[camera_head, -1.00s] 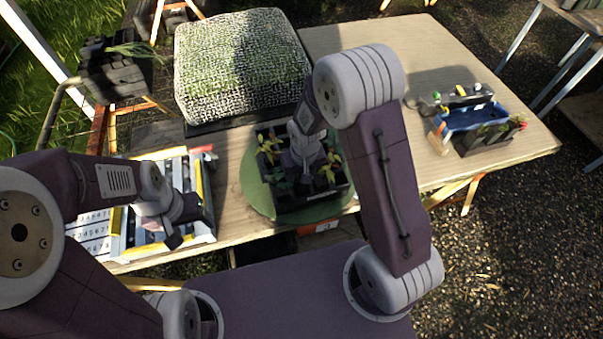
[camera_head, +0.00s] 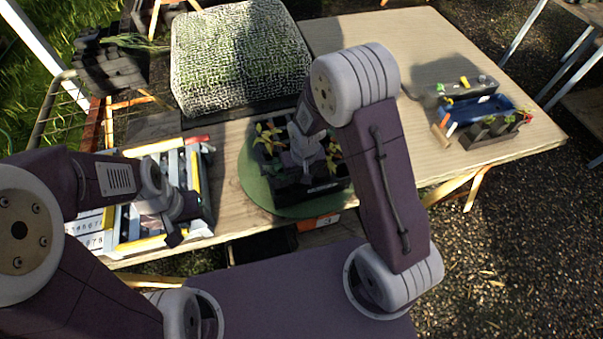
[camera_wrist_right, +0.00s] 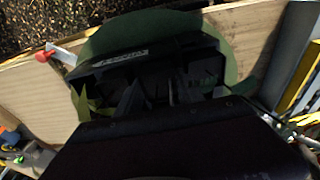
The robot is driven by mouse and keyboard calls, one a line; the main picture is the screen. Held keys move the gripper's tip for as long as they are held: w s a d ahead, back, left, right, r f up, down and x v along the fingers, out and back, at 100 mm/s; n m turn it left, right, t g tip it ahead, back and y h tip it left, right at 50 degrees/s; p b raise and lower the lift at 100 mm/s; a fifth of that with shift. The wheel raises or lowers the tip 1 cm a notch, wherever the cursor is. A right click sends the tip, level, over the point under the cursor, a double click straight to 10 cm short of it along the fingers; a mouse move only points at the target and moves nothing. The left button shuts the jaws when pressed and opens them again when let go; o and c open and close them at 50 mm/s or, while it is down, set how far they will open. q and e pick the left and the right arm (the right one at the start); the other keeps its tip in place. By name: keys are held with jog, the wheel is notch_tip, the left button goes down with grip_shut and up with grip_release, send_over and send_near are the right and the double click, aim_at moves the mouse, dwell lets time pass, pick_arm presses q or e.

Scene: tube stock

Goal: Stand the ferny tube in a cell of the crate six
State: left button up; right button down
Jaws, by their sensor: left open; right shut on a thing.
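The black crate (camera_head: 325,193) stands on a round green disc (camera_head: 251,183) at the table's front edge. Yellowish and dark green plants show in its cells. The crate's lettered side (camera_wrist_right: 128,58) shows in the right wrist view; I cannot read it as six. My right gripper (camera_head: 306,172) reaches down into the crate, shut on a tube that its own body and the shadow hide. I cannot tell whether that tube is the ferny one or touches a cell floor. My left gripper (camera_head: 172,238) is open and empty by the left tray.
A white and yellow tray (camera_head: 152,148) lies left on the table. A mesh-covered block (camera_head: 240,55) stands behind the crate. A blue tray (camera_head: 480,108) and a dark holder with small plants (camera_head: 490,132) are at the right. The table between block and right items is clear.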

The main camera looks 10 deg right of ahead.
jog(key=shift+f, duration=0.3)
jog(key=c, duration=0.7)
grip_release()
jog(key=shift+o, duration=0.2)
jog(key=r, duration=0.3)
jog(key=s+r, duration=0.1)
jog(key=r, duration=0.5)
jog(key=shift+s, duration=0.2)
jog(key=shift+d, duration=0.1)
